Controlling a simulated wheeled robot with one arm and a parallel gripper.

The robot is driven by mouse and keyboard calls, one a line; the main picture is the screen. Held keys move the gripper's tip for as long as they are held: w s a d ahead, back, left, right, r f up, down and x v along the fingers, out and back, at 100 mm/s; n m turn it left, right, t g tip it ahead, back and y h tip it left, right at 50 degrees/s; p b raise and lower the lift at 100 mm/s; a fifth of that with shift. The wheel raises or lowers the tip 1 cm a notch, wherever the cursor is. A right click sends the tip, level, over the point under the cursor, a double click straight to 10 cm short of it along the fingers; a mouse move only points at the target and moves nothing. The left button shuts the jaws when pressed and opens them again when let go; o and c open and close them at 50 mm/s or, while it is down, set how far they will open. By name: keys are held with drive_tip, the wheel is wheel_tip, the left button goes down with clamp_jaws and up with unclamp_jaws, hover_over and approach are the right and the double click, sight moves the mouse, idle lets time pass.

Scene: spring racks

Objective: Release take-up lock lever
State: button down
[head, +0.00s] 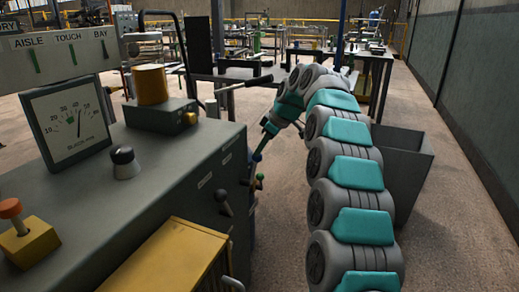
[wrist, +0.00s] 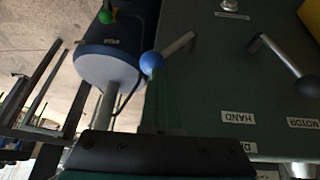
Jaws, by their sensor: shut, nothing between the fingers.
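A lever with a blue ball end (wrist: 152,63) sticks out from the dark green machine side in the wrist view. It carries no readable label, so I cannot tell whether it is the take-up lock lever. My gripper (wrist: 158,95) is shut and empty, its fingers pointing up the picture toward the blue ball. I cannot tell whether they touch it. In the head view my gripper (head: 261,148) is low beside the machine's right side, close to small coloured ball knobs (head: 259,179). A black-handled lever (wrist: 290,58) is to the right in the wrist view, near upside-down HAND and MOTOR labels.
The grey console (head: 150,195) carries a dial gauge (head: 70,122), a yellow cylinder (head: 151,84) and an orange knob (head: 11,208). A grey bin (head: 408,165) stands right of my arm. A grey round housing (wrist: 108,65) is left of the blue ball. Open floor lies right.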

drive_tip(key=shift+w+d+f, duration=0.15)
drive_tip(key=shift+w+f, duration=0.05)
drive_tip(key=shift+f, duration=0.1)
drive_tip(key=shift+s+r, duration=0.1)
drive_tip(key=w+p+v, duration=0.1)
drive_tip(key=p+v, duration=0.1)
drive_tip(key=v, duration=1)
drive_tip(key=shift+r+p, duration=0.25)
drive_tip(key=shift+p, duration=0.1)
idle(0.5)
drive_tip(key=shift+w, duration=0.1)
